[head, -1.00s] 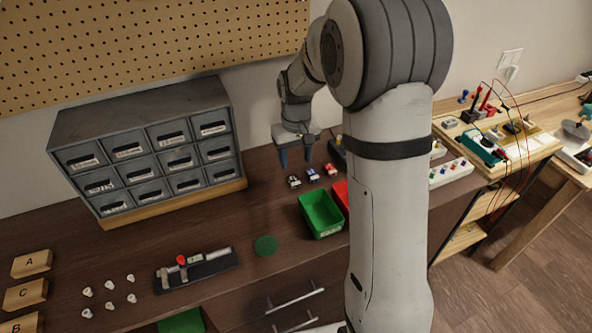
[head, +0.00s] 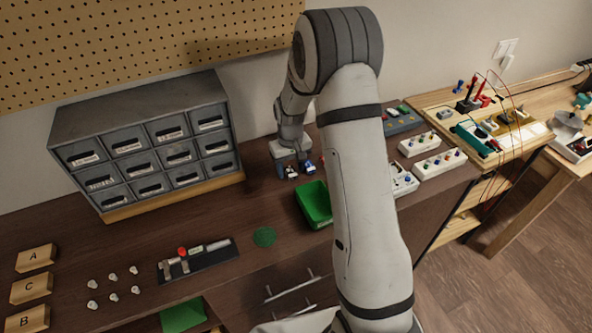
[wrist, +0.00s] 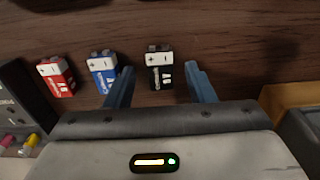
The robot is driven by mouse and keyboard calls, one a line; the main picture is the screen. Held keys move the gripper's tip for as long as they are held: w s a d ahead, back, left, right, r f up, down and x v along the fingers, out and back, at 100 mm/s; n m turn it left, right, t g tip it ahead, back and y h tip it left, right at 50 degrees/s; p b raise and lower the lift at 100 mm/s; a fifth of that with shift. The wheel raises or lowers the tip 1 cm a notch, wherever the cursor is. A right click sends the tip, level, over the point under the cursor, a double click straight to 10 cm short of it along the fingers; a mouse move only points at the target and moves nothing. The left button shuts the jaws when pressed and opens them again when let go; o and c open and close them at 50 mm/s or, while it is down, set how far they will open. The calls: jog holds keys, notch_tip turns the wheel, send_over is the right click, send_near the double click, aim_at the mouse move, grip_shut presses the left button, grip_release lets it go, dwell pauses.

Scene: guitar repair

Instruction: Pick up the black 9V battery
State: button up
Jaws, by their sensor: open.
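The black 9V battery (wrist: 159,70) has a white band and lies on the dark wooden bench. In the wrist view it lies between the two blue fingers of my gripper (wrist: 161,82), apart from both of them. My gripper is open, with nothing held. In the head view my gripper (head: 295,168) is low over the bench, and the black battery (head: 291,172) shows beside its fingers. A blue battery (wrist: 103,70) lies just left of the left finger in the wrist view.
A red battery (wrist: 56,77) lies farther left in the wrist view. In the head view, a green bin (head: 316,206) stands in front of my gripper. A grey drawer cabinet (head: 148,150) stands to the left.

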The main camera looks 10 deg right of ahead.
jog(key=c, duration=1)
jog(key=shift+o, duration=0.2)
jog(key=shift+r, duration=0.1)
